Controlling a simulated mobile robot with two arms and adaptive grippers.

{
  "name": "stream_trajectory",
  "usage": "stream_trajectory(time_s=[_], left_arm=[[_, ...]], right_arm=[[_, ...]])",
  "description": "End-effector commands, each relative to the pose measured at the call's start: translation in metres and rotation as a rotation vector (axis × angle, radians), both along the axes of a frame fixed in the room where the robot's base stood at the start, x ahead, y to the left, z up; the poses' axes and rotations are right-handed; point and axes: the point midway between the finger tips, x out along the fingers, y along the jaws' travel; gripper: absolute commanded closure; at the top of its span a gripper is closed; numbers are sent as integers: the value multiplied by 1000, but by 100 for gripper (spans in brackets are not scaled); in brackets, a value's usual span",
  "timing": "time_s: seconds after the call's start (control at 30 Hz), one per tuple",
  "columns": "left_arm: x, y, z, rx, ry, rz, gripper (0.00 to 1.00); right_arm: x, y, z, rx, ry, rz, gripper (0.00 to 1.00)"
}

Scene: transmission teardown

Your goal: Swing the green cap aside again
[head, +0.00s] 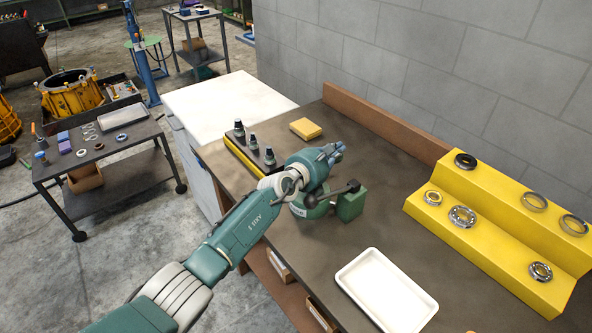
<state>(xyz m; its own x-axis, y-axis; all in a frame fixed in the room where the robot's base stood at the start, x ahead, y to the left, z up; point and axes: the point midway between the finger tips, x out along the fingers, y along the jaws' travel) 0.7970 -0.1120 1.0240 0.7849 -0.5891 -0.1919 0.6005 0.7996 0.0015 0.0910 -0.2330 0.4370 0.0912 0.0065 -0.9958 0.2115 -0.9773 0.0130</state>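A green device stands on the brown workbench, partly hidden behind my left wrist. Its green block (350,206) shows at the right, and a rounded green part (310,211) with a pale label shows at the left. A dark lever (331,193) with black knobs lies across the top. I cannot tell which green part is the cap, or whether it is swung aside. My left gripper (338,151) is just above and behind the device, pointing away toward the back right. Its fingertips are small and blurred, with nothing clearly held. My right gripper is out of view.
A white tray (386,291) lies in front of the device. A yellow stepped rack (480,243) with several bearings and rings is at right. Black-topped bottles (254,144) and a yellow block (305,129) stand behind. The bench between device and rack is clear.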

Motion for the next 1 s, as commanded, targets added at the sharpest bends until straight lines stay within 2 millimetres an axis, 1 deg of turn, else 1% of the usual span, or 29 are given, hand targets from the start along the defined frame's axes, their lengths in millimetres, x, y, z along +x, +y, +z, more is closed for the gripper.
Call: stream_trajectory(time_s=[0.47, 0.63, 0.83, 0.93, 1.0], left_arm=[[1, 0, 0, -1, 1, -2, 100], [-1, 1, 0, -1, 0, -3, 100], [-14, 7, 2, -5, 0, -9, 100], [-23, 18, 5, -2, -1, -2, 100], [-33, 24, 7, -5, 1, -3, 100]], right_arm=[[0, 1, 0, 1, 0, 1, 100], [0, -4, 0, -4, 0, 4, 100], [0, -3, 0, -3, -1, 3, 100], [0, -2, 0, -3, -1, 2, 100], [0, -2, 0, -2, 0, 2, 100]])
